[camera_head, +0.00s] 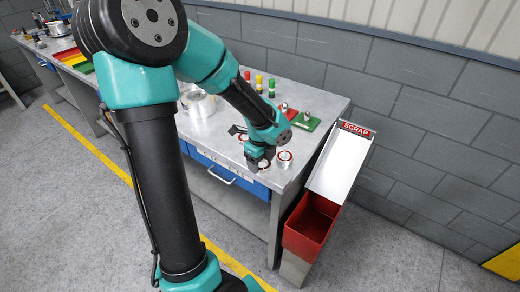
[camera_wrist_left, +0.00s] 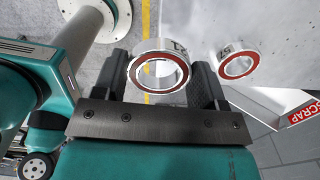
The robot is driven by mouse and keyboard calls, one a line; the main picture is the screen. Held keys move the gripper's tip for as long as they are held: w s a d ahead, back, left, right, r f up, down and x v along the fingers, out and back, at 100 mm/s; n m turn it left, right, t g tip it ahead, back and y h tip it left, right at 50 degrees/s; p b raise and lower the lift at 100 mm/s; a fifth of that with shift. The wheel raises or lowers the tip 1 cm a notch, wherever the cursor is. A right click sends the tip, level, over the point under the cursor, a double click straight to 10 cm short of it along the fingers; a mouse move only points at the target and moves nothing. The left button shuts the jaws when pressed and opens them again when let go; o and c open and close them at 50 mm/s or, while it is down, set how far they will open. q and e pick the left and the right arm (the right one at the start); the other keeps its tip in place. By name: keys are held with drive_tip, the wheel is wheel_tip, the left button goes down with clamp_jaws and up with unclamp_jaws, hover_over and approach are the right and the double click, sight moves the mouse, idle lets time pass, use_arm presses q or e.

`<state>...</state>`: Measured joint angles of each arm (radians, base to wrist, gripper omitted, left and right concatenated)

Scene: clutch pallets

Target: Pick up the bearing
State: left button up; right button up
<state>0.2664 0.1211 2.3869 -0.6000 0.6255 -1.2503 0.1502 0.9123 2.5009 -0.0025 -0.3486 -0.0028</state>
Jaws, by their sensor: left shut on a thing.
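My left gripper (camera_head: 261,160) is above the front edge of the steel workbench, at its right end. In the left wrist view it (camera_wrist_left: 160,85) is shut on a silver bearing (camera_wrist_left: 155,48) with a red ring on its face, between the two fingers. In the head view this bearing is mostly hidden by the gripper. A second, similar bearing (camera_wrist_left: 238,65) is just to its right in the wrist view; it also shows on the bench in the head view (camera_head: 285,156). My right gripper is not in view.
The grey workbench (camera_head: 222,120) carries a green tray (camera_head: 306,123) with metal parts, red, yellow and green pieces (camera_head: 259,82), and a large silver housing (camera_head: 198,103). A scrap chute (camera_head: 341,165) with a red bin (camera_head: 310,228) stands close by on the right.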

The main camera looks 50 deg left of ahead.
use_arm(q)
drive_tip(key=shift+s+d+r, duration=0.1)
drive_tip(key=shift+s+d, duration=0.6)
drive_tip(key=shift+d, duration=0.1)
drive_tip(key=shift+w+a, duration=0.1)
